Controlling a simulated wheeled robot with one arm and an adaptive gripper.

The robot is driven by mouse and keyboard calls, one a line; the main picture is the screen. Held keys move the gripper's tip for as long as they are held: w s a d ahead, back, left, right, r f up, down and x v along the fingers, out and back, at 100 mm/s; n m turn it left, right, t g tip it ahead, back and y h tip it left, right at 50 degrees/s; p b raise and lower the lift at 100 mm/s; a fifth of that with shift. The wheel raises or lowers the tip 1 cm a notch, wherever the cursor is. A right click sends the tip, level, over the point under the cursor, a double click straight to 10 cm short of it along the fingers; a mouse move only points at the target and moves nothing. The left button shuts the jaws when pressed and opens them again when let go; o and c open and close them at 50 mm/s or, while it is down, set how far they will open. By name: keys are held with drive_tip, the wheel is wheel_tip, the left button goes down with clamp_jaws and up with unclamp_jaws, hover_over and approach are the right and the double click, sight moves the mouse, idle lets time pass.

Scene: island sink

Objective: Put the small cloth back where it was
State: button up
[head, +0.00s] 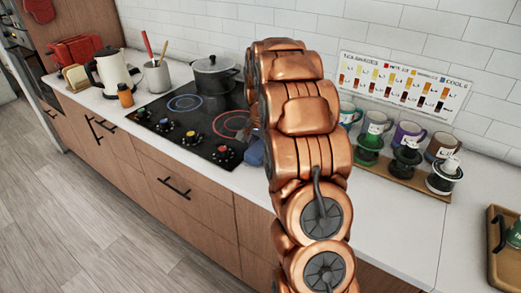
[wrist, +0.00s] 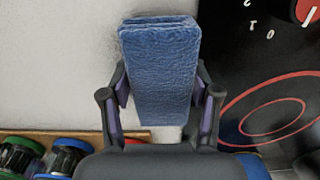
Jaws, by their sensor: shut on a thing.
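The small cloth is a folded, textured blue cloth (wrist: 160,60) in the middle of the wrist view. My gripper (wrist: 162,108) is shut on it, with one finger on each side and the cloth's far end reaching beyond the fingertips. The cloth appears above the pale counter beside the black cooktop's edge; I cannot tell whether it touches the counter. In the head view, a blue patch, likely the cloth (head: 255,153), shows just left of my copper arm, which hides most of my gripper.
The black cooktop (head: 190,120) bears a lidded pot (head: 214,78) at the back. A wooden rack (head: 402,178) with mugs and drippers stands right of my arm. A tray (head: 505,265) is at far right. Bare counter (head: 395,225) lies in front of the rack.

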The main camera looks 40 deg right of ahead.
sight(260, 147)
drive_tip(key=o, duration=1.1)
drive_tip(key=shift+f, duration=0.2)
drive_tip(key=shift+r, duration=0.15)
drive_tip(key=shift+r, duration=0.3)
wheel_tip(260, 147, up, 12)
drive_tip(key=shift+f+b, duration=0.1)
drive_tip(key=shift+b, duration=1)
